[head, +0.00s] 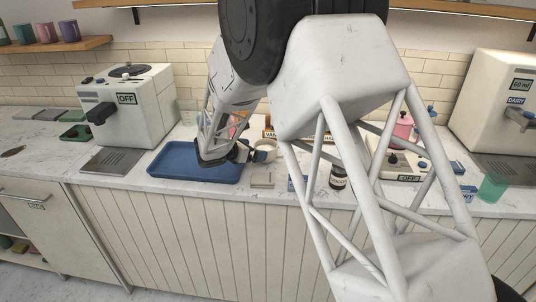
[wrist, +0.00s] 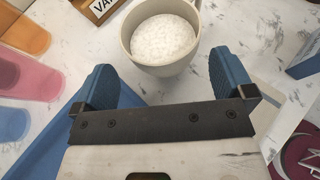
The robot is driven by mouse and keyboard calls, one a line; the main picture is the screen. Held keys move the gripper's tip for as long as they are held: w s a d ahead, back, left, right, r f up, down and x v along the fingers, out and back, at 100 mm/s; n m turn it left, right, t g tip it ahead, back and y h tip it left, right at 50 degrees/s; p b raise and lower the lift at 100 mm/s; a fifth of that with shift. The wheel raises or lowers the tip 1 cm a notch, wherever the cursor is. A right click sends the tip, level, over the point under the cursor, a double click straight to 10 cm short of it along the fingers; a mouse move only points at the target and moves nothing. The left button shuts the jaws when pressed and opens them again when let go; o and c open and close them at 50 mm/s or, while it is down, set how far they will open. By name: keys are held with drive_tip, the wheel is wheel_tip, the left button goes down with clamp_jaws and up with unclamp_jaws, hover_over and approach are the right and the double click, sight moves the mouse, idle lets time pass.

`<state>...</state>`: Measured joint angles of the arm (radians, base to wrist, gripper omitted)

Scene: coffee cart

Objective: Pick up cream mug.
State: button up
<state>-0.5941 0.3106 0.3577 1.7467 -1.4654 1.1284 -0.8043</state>
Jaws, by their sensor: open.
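The cream mug (wrist: 133,55) stands upright on the marble counter at the top of the wrist view, with white frothy or granular contents (wrist: 163,38) inside. In the head view the cream mug (head: 265,150) shows just right of my gripper (head: 243,153), partly hidden by my arm. In the wrist view my gripper (wrist: 162,88) is open, its two blue fingers spread to the left and right of the mug's near side. The mug's near wall is close to the gap between the fingertips. Nothing is held. Whether either finger touches the mug cannot be told.
A blue tray (head: 170,172) lies under and left of my gripper. Orange, pink and blue cups (wrist: 30,80) stand left in the wrist view. A wooden label block (wrist: 95,8) is behind the mug.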

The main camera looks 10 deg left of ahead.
drive_tip(key=shift+x, duration=2.6)
drive_tip(key=c, duration=0.8)
drive_tip(key=shift+r, duration=0.1)
drive_tip(key=shift+r, duration=4.95)
